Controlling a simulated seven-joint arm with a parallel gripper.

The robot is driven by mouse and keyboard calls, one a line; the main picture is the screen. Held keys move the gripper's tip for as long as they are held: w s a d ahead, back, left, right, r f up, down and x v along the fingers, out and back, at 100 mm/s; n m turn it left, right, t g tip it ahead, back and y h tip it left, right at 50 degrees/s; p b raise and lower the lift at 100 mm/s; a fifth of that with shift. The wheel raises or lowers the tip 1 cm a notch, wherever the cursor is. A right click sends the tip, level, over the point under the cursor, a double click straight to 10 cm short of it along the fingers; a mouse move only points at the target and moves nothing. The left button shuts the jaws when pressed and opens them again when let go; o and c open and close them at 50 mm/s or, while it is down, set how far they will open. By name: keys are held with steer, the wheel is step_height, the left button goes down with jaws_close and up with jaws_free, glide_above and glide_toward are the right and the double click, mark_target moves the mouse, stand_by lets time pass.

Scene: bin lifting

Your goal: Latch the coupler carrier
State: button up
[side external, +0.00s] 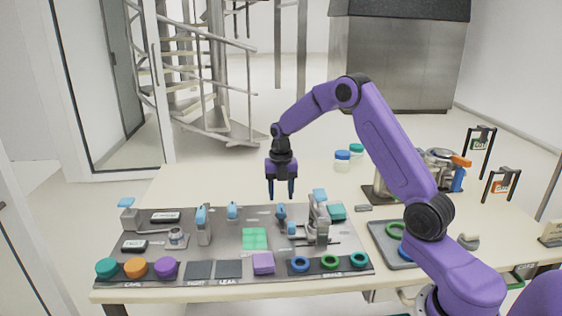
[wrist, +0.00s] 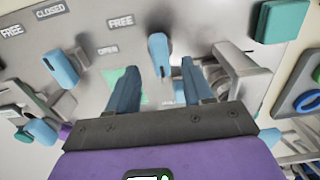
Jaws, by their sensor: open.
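My gripper (side external: 281,196) hangs above the grey panel (side external: 180,275), pointing down, with its two blue fingers apart and nothing between them. In the wrist view the open fingers (wrist: 160,72) reach over the panel near a blue upright handle (wrist: 159,54). A metal carrier-like fixture (side external: 318,222) with blue parts stands on the panel right of the gripper; it also shows at the right in the wrist view (wrist: 245,75). Which fixture is the coupler carrier, and its latch state, I cannot tell. A green square pad (side external: 254,239) lies in front, partly hidden by the fingers in the wrist view.
Blue-handled fixtures (side external: 203,222) stand left on the panel. Coloured knobs (side external: 136,268) and rings (side external: 330,261) line its front edge. A grey tray (side external: 381,236) holds rings at right. Two lidded jars (side external: 342,160) stand behind. The table's back left is clear.

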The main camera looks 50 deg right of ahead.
mark_target(281, 206)
step_height(281, 206, up, 14)
steer(key=shift+f, duration=0.25)
stand_by(0.4)
steer(key=s+a+m, duration=0.7)
steer(key=s+a, duration=0.8)
steer(key=a, duration=0.3)
steer(key=s+f+m, duration=0.2)
steer(key=s+m, duration=0.1)
steer(key=s, duration=0.8)
steer(key=s+f+m, duration=0.2)
steer(key=s+m, duration=0.2)
steer(key=s, duration=0.8)
steer(key=shift+a+m, duration=0.25)
steer(key=shift+m, duration=0.05)
